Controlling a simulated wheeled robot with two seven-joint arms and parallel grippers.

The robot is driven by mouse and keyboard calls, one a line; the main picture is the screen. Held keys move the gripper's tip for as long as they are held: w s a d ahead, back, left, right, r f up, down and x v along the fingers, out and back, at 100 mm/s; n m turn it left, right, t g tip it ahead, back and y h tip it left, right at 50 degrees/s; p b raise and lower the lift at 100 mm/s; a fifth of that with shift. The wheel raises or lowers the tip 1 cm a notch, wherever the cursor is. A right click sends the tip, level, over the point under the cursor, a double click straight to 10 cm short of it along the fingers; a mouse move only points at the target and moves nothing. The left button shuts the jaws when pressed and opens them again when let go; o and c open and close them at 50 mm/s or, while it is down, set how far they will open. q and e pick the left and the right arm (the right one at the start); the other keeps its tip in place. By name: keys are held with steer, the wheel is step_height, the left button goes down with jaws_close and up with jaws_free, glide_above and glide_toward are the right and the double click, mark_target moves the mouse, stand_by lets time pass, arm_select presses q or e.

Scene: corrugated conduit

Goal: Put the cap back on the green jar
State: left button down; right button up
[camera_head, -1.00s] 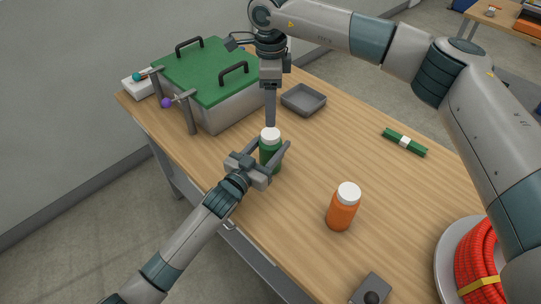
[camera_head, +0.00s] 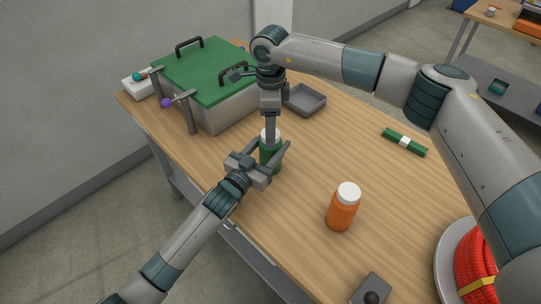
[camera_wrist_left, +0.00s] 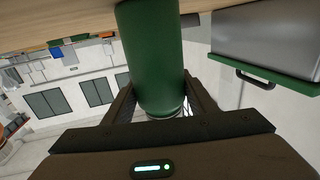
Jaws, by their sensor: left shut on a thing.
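The green jar (camera_head: 264,158) stands upright near the table's front edge, and it also fills the middle of the left wrist view (camera_wrist_left: 152,60). My left gripper (camera_head: 268,163) is shut around its body from the front. A white cap (camera_head: 264,136) shows at the jar's top, partly hidden by a finger of my right gripper (camera_head: 270,142). My right gripper points straight down at the cap from above. Its fingers show edge-on, so whether it grips the cap is unclear. I cannot tell whether the cap is seated.
An orange jar with a white cap (camera_head: 342,207) stands to the right. A green-lidded box (camera_head: 222,105) and a grey tray (camera_head: 304,100) are behind. A green stick with a white band (camera_head: 390,135) and a red hose coil (camera_head: 474,266) lie right.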

steer(key=shift+f, duration=0.15)
steer(key=c, duration=1.1)
steer(key=o, duration=1.2)
steer(key=shift+o, duration=0.2)
step_height(320, 180, up, 12)
